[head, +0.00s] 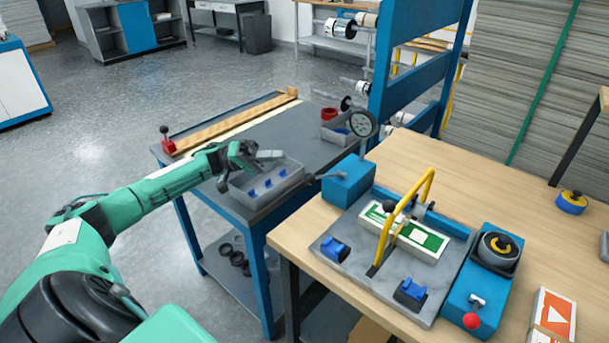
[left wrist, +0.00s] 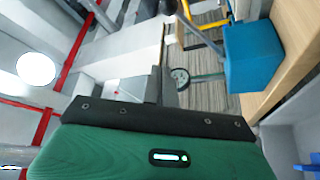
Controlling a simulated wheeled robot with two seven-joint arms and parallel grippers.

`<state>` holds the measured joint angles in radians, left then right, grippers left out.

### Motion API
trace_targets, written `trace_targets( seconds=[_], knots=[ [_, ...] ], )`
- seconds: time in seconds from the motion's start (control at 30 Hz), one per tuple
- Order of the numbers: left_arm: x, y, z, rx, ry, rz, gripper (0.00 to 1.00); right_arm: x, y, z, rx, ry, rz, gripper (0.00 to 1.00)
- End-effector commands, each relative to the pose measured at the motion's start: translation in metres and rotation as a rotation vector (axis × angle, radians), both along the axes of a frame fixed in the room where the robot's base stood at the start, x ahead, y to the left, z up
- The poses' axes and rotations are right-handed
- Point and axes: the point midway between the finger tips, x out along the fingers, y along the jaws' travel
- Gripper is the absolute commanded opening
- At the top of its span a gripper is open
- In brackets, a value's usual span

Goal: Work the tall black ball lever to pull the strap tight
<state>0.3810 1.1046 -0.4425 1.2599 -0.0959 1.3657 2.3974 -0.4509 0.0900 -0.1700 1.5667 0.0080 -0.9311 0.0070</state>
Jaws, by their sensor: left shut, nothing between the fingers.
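The ball lever's black ball (head: 389,206) shows beside the yellow arch (head: 424,187) on the strapping fixture's grey plate (head: 342,262). Its rod is hard to trace. A black ball on a grey rod also shows at the top edge of the left wrist view (left wrist: 168,6). A white and green pack (head: 425,240) lies on the plate under the arch. I cannot make out the strap clearly. My left gripper (head: 272,156) is shut and empty above a grey tray, left of the fixture and apart from the lever. My right gripper is out of view.
The grey tray (head: 290,186) with blue pegs stands on the blue-legged bench. A blue box (head: 347,181) stands between that tray and the fixture. A red ball knob (head: 471,321) and dark roll (head: 497,250) are at the right. The wooden table (head: 540,235) has free room behind.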

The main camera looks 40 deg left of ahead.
Motion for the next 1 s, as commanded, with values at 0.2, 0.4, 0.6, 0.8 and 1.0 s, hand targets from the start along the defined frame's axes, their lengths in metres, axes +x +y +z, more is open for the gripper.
trace_targets(
  seconds=[0.2,0.4,0.6,0.8,1.0],
  knots=[
    [0.000,0.000,-0.002,0.000,0.000,0.000,0.00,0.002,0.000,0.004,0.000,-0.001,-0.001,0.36],
    [0.000,0.000,-0.002,0.000,0.000,0.000,0.00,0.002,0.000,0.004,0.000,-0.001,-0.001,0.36],
    [0.005,-0.014,0.004,-0.003,-0.002,-0.003,0.00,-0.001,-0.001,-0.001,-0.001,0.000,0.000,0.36],
    [0.017,-0.050,0.015,-0.003,-0.003,-0.003,0.00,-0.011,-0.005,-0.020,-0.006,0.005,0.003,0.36],
    [0.032,-0.090,0.027,-0.003,-0.003,-0.003,0.00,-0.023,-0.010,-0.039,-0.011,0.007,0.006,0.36]
  ],
)
